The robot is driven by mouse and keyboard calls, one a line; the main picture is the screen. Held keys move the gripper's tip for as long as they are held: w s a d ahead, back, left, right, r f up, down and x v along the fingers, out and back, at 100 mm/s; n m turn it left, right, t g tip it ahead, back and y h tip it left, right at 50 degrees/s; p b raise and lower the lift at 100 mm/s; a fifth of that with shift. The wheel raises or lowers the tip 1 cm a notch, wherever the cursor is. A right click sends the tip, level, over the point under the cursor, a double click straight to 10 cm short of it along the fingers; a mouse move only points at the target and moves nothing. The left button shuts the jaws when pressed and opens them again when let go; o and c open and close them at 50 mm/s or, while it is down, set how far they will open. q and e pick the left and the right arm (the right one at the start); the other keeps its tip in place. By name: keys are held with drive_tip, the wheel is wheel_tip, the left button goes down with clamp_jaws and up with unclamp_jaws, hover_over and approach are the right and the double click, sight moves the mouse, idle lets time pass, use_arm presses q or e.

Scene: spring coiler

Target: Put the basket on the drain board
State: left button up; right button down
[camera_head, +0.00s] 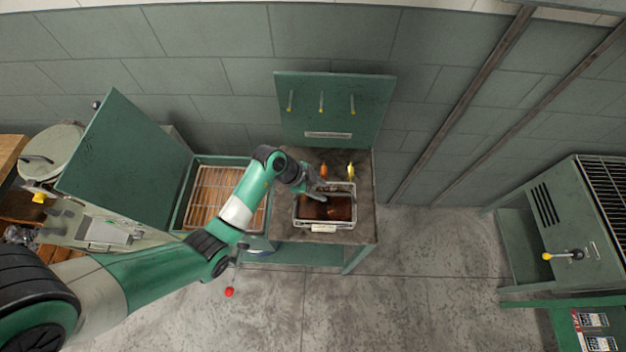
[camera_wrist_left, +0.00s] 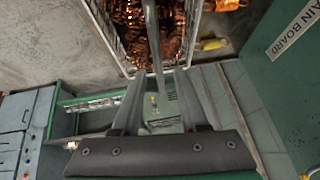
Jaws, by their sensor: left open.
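The wire basket (camera_head: 325,223), filled with copper-coloured coils, stands upright on the worn bench top (camera_head: 362,225) in front of the green upright panel (camera_head: 350,103). In the left wrist view the basket's wire side (camera_wrist_left: 110,32) is at the top, and a thin bar (camera_wrist_left: 153,35) runs down from it between the fingers. The panel's sign ends in "AIN BOARD" (camera_wrist_left: 300,28). My left gripper (camera_head: 318,194) is over the basket; its fingers (camera_wrist_left: 160,100) are apart on both sides of the bar. Finger contact with the bar cannot be told. My right gripper is out of view.
An open green tank (camera_head: 187,195) with a wire grate stands left of the bench, its lid raised. An orange-handled tool (camera_head: 323,170) and a yellow one (camera_head: 350,171) are behind the basket. A green machine (camera_head: 570,215) stands at right. The floor between is clear.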

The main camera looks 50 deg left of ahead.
use_arm(q)
drive_tip(key=p+v, duration=0.1)
drive_tip(key=v, duration=0.4)
drive_tip(key=shift+s+a+r, duration=0.1)
drive_tip(key=shift+s+r, duration=0.05)
drive_tip(key=shift+r, duration=0.05)
